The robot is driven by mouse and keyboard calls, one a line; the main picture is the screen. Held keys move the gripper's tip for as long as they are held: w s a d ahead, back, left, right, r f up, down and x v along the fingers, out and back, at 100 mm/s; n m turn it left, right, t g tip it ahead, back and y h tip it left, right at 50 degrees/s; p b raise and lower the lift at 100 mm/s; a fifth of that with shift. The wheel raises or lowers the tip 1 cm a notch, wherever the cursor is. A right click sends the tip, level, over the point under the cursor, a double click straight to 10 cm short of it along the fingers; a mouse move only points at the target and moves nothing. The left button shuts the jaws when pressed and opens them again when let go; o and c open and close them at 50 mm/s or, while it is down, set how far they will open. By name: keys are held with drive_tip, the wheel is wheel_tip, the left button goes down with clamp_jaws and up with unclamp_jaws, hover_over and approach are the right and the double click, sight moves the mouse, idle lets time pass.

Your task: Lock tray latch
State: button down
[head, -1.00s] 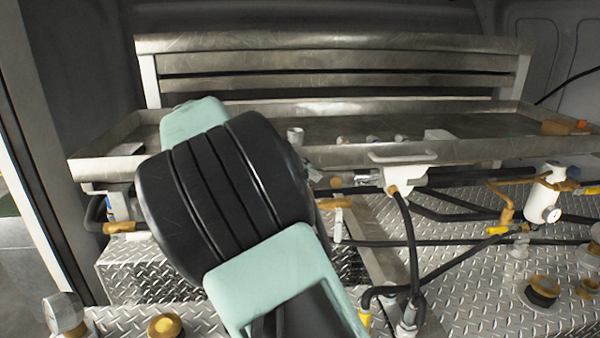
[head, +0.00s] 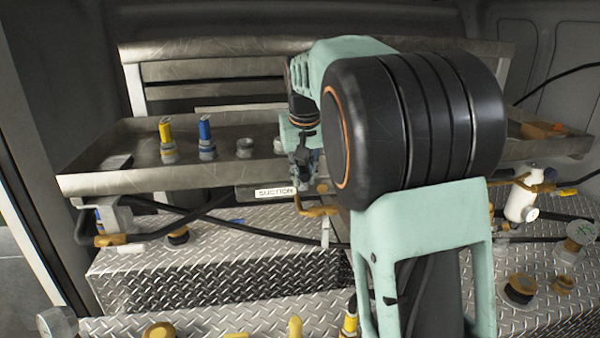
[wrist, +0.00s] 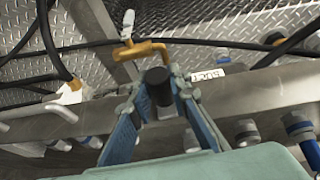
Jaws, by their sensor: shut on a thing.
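The metal tray (head: 90,183) runs across the back of the bench in the head view. Its front wall also crosses the wrist view (wrist: 262,88). My gripper (head: 305,184) is at the tray's front edge, just right of the SUCTION label (head: 275,192). In the wrist view my gripper (wrist: 157,98) is shut on a short black cylindrical knob (wrist: 158,84), which sits between the fingertips at the tray edge. The knob seems to be the tray latch; its mounting is hidden by the fingers. In the head view my arm hides the right middle of the tray.
A brass-coloured valve handle (wrist: 138,50) lies close beyond the fingertips. Yellow (head: 166,138) and blue (head: 205,136) fittings stand in the tray. Black hoses and a white filter body (head: 522,200) are below the tray. Diamond-plate boxes (head: 220,265) fill the foreground.

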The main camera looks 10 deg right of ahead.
drive_tip(key=shift+d+y, duration=0.2)
drive_tip(key=shift+y, duration=0.3)
drive_tip(key=c, duration=1.8)
unclamp_jaws()
drive_tip(key=v, duration=1.2)
